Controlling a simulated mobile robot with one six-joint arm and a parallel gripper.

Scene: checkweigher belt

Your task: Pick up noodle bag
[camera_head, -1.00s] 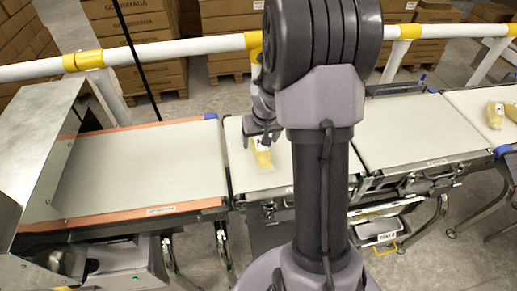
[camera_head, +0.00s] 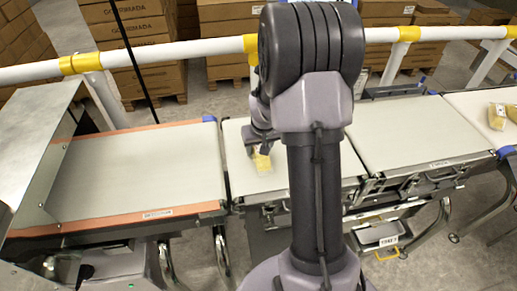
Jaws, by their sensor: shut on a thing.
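A yellow noodle bag (camera_head: 262,162) is at the middle weighing belt section (camera_head: 240,180), just left of my arm. My gripper (camera_head: 258,147) is above it and shut on its upper end. My arm's thick dark and grey links hide part of the gripper and much of this belt section. I cannot tell whether the bag touches the belt or hangs just above it.
More yellow bags (camera_head: 499,115) lie on the far right belt. An empty belt (camera_head: 130,170) with orange edges and a metal hood (camera_head: 35,140) are at the left. A white and yellow rail (camera_head: 180,51) runs behind the belts, with stacked cartons (camera_head: 145,45) beyond.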

